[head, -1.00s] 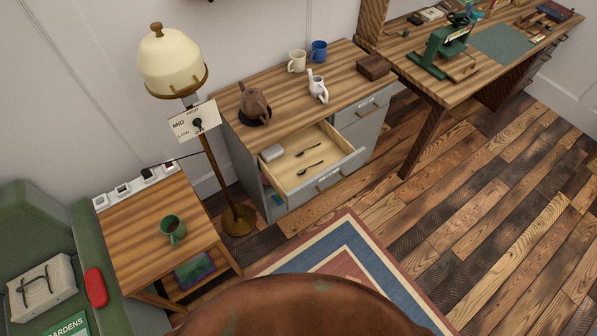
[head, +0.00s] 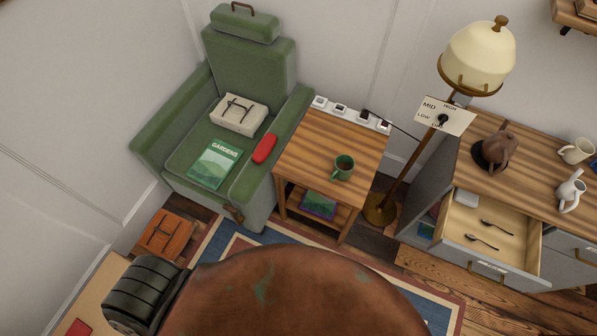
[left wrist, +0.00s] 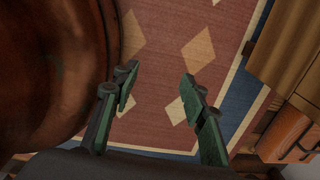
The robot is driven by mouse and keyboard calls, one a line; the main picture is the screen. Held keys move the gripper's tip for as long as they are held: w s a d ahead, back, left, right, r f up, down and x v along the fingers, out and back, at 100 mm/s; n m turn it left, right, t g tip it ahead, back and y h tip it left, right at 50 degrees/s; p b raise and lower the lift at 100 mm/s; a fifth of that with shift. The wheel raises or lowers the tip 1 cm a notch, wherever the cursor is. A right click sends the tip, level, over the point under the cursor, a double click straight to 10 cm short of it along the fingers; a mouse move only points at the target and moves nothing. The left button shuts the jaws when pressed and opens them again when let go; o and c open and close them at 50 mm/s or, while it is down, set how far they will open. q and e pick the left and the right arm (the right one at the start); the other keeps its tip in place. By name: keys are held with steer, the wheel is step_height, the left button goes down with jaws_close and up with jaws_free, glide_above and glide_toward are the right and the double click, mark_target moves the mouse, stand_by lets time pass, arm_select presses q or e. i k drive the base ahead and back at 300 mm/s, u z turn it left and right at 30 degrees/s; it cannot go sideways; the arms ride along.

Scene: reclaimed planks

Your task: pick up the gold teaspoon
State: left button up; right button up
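Two small spoons lie in the open drawer (head: 468,225) of the grey cabinet at the right of the head view. One spoon (head: 497,225) lies farther back and the other (head: 482,241) nearer the front. Both look dark at this size, so I cannot tell which is gold. My left gripper (left wrist: 158,76) shows in the left wrist view, open and empty above the patterned rug. No spoon is in the left wrist view. My left gripper is not visible in the head view, and my right gripper is in neither view.
A side table (head: 318,150) with a green mug (head: 343,168) stands between the green armchair (head: 222,110) and the floor lamp (head: 470,55). A teapot (head: 497,148) and white jug (head: 570,190) stand on the cabinet. The rug (head: 228,235) lies in front.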

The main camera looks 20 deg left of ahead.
mark_target(471, 237)
steer(key=z, duration=1.4)
